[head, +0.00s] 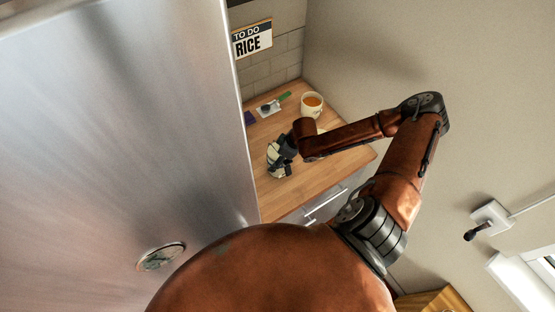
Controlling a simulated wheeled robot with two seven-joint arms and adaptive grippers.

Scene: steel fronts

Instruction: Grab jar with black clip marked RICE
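A sign reading "TO DO RICE" (252,40) hangs on the tiled wall above the wooden counter (303,191). I cannot make out a jar with a black clip marked RICE. My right arm reaches in over the counter from the right. My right gripper (277,161) points down at the counter, dark with pale parts around its fingers. Its fingers are too small and overlapped to tell whether they are open, shut or holding something. My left gripper is not in view.
A large steel front (120,130) fills the left and hides part of the counter. A white mug (312,105) with orange liquid stands at the back. A small white item (267,108), a green strip (285,96) and a dark blue item (249,118) lie left of it. The counter's front is clear.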

